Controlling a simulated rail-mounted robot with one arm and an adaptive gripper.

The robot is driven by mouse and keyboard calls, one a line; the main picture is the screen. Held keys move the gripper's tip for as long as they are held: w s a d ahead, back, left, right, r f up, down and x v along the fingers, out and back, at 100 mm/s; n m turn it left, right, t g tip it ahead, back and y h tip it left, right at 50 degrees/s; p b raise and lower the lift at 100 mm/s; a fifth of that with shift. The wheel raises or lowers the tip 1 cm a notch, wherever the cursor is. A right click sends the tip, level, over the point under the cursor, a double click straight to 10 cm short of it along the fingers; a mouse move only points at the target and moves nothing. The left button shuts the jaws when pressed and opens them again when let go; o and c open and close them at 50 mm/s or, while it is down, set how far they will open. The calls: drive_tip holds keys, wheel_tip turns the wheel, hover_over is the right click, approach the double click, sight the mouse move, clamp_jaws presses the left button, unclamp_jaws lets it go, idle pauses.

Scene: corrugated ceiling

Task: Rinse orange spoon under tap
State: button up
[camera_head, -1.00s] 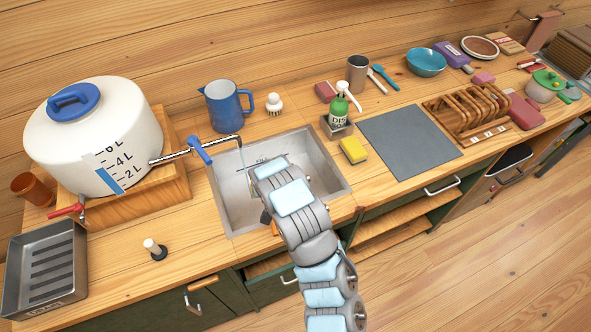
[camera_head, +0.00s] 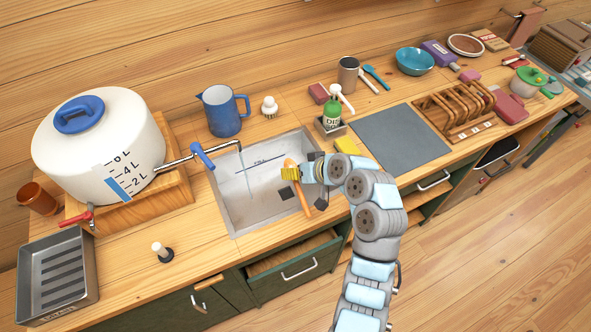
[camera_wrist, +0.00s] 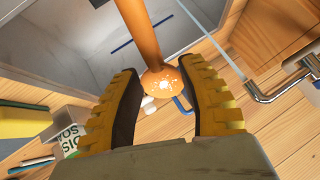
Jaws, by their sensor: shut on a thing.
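My gripper (camera_head: 291,174) is over the right part of the sink (camera_head: 226,190), shut on the orange spoon (camera_head: 303,202). The spoon slants across the sink, its long part toward the front. In the wrist view, the spoon's rounded end (camera_wrist: 166,84) sits between the yellow fingers and carries white specks; I cannot tell what they are. The tap (camera_head: 222,149) reaches over the sink from the left, and a thin water stream (camera_head: 246,172) falls from it. The stream (camera_wrist: 205,33) passes to the right of the spoon in the wrist view, apart from it.
A white water tank (camera_head: 97,140) stands left of the sink. A blue jug (camera_head: 223,112) and a brush (camera_head: 269,107) are behind it. The sink's left side is free.

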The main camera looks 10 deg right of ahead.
drive_tip(key=w+a+f, duration=0.1)
drive_tip(key=w+a, duration=0.2)
drive_tip(key=a, duration=0.3)
drive_tip(key=w+a+f, duration=0.2)
drive_tip(key=a, duration=0.4)
drive_tip(key=shift+w+a+b, duration=0.25)
drive_tip(key=shift+w+b, duration=0.15)
idle(0.4)
drive_tip(key=shift+d, duration=0.15)
idle(0.5)
drive_tip(key=shift+w+d+b, duration=0.25)
drive_tip(key=shift+d+b, duration=0.15)
drive_tip(key=shift+b, duration=0.05)
drive_tip(key=shift+s+a+r, duration=0.1)
drive_tip(key=shift+a, duration=0.15)
drive_tip(key=shift+s+a, duration=0.15)
drive_tip(key=shift+a, duration=0.15)
